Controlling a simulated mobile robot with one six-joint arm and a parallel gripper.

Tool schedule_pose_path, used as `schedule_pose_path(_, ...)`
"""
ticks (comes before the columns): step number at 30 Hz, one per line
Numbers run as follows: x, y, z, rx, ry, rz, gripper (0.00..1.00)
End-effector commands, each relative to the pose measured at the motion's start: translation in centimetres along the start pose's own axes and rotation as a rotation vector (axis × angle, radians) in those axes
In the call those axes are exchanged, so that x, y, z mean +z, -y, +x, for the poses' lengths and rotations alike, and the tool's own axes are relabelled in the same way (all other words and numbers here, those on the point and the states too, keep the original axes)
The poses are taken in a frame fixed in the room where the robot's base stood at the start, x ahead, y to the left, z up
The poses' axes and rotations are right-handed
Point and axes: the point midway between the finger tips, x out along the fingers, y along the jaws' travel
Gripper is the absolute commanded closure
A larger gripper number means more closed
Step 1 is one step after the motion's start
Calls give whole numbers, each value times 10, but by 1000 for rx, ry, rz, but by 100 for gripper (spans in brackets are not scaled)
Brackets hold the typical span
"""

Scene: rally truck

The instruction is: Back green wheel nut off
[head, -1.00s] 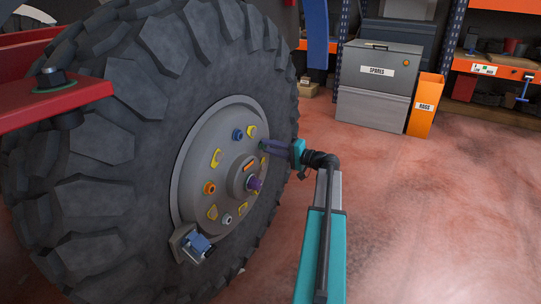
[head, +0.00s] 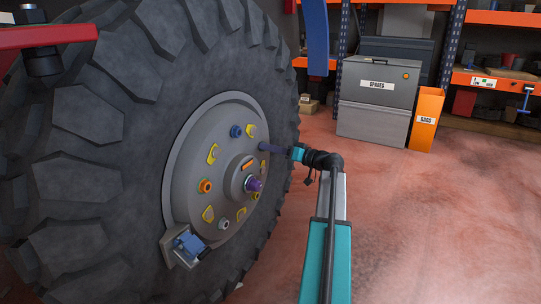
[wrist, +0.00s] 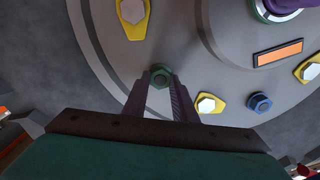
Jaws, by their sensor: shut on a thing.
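The green wheel nut (wrist: 160,76) sits on the grey hub face of the big tyred wheel (head: 222,125). In the wrist view it lies between the tips of my gripper (wrist: 161,84), one finger on either side. My gripper is shut on it. In the head view my gripper (head: 265,148) reaches the right side of the hub from the right, and its fingers hide the nut. I cannot tell whether the nut is still tight against the hub.
Around the hub are yellow tabs (head: 214,154), a blue nut (head: 236,131), an orange nut (head: 205,187) and a purple centre piece (head: 254,184). A blue clamp-like part (head: 190,246) sits low on the rim. The grey SPARES box (head: 377,95) and orange RAGS bin (head: 426,120) stand behind; the right floor is clear.

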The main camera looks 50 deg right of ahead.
Motion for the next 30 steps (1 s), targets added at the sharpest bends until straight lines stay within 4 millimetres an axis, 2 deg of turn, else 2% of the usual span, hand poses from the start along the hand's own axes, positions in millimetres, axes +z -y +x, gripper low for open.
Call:
schedule_pose_path(6, -1, 0, 2, 1, -3, -65, 98)
schedule_pose_path(19, -2, 0, 2, 1, -2, -76, 98)
schedule_pose_path(20, -2, 0, 2, 1, -2, -76, 74)
schedule_pose_path(23, -1, 0, 2, 0, -2, -75, 57)
schedule_pose_path(30, 0, 0, 1, 0, 0, -75, 56)
